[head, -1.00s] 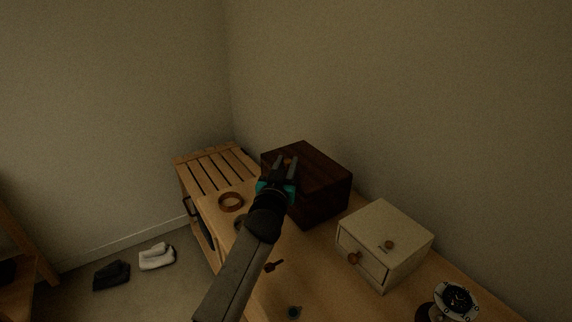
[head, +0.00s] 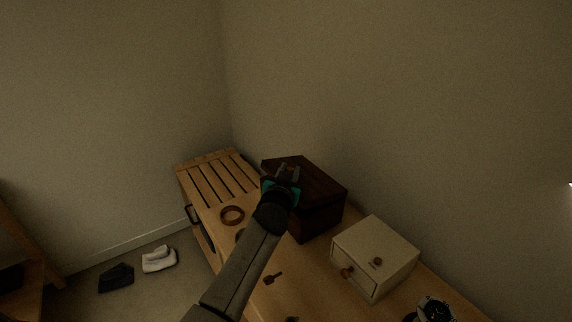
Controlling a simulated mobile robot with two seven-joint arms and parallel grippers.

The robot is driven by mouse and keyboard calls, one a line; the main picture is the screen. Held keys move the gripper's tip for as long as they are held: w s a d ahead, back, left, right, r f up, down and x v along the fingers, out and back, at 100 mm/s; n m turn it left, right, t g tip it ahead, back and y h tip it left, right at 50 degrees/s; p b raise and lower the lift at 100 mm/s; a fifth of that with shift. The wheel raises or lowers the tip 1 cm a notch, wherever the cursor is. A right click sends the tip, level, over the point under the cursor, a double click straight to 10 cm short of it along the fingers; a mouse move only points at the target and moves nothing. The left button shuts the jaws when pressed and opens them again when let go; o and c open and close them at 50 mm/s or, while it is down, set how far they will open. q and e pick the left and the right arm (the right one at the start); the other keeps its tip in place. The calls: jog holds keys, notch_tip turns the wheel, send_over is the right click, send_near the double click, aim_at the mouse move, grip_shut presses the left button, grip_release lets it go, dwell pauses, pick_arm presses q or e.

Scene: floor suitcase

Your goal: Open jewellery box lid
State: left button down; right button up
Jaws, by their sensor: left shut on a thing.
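A dark brown wooden box (head: 323,185), which looks like the jewellery box, stands on the wooden dresser against the wall. Its lid looks down or nearly so; I cannot tell whether there is a small gap at the seam. My left gripper (head: 289,169) is at the near left part of the lid in the head view. Its fingers are shut on a small brownish knob on the lid, mostly hidden between them. My gripper and wrist cover the box's left front side. My right gripper is not in view.
A watch on a stand (head: 434,311) is at lower right. A wooden ring (head: 232,215) and a small brown item (head: 272,279) lie near my arm. Shoes (head: 158,259) are on the floor.

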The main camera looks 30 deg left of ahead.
aim_at(301, 177)
pick_arm(q)
jog(key=w+r+g+p, duration=0.1)
jog(key=p, duration=0.1)
jog(key=w+d+r+m+g+p, duration=0.1)
jog(key=p, duration=0.1)
jog(key=w+d+r+m+p, duration=0.1)
jog(key=r+p, duration=0.1)
jog(key=p, duration=0.1)
jog(key=shift+w+r+g, duration=0.1)
jog(key=shift+g, duration=0.3)
jog(key=w+d+r+m+g+b, duration=0.1)
jog(key=w+d+b, duration=0.1)
jog(key=w+b, duration=0.2)
jog(key=w+d+r+m+g+y+b, duration=0.1)
jog(key=w+d+g+b, duration=0.1)
jog(key=w+b, duration=0.3)
jog(key=d+b, duration=0.1)
jog(key=b, duration=0.3)
jog(key=shift+w+d, duration=0.3)
jog(key=shift+d, duration=0.05)
jog(key=shift+r, duration=0.15)
jog(key=c, duration=0.8)
grip_release()
jog(key=shift+o, duration=0.8)
jog(key=shift+a, duration=0.1)
